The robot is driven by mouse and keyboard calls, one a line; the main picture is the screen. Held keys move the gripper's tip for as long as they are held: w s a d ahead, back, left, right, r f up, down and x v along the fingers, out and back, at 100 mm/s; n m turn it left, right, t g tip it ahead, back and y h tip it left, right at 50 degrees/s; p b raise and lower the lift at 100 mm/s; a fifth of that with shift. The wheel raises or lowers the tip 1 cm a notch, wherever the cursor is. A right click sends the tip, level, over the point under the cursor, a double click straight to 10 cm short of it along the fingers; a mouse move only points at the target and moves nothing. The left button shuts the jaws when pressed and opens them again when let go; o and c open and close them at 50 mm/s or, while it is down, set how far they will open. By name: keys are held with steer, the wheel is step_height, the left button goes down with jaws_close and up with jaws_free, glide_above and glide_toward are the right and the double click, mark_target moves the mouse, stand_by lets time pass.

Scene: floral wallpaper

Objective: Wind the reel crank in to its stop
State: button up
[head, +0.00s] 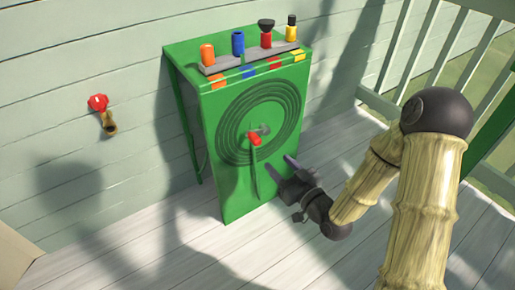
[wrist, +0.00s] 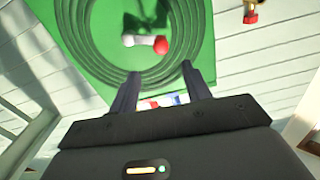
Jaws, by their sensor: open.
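The reel (head: 232,140) is a dark green coil on the front of a green cabinet (head: 240,205). Its crank has a grey hub and short arm (head: 264,130) with a red knob (head: 254,138) pointing to the lower left. My gripper (head: 279,164) is open and empty, low and right of the knob. In the wrist view the pale crank arm (wrist: 142,40) and red knob (wrist: 161,45) show just beyond the gap between my fingertips (wrist: 160,70). The fingers look apart from the knob; the exact distance is hard to tell.
A grey rack (head: 250,62) with several coloured nozzles stands on the cabinet top. A red-handled tap (head: 98,102) is on the wall at left. A green hose end (head: 257,178) hangs below the knob. Railing (head: 420,60) stands at right; the deck (head: 180,250) in front is clear.

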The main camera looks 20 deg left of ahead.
mark_target(259, 143)
steer(key=shift+f+b, duration=0.2)
steer(key=shift+b, duration=0.2)
steer(key=b+x, duration=0.3)
steer(key=x, duration=0.8)
steer(key=shift+w+a+r, duration=0.15)
steer(key=shift+a+r, duration=0.05)
steer(key=shift+a, duration=0.1)
jaws_close()
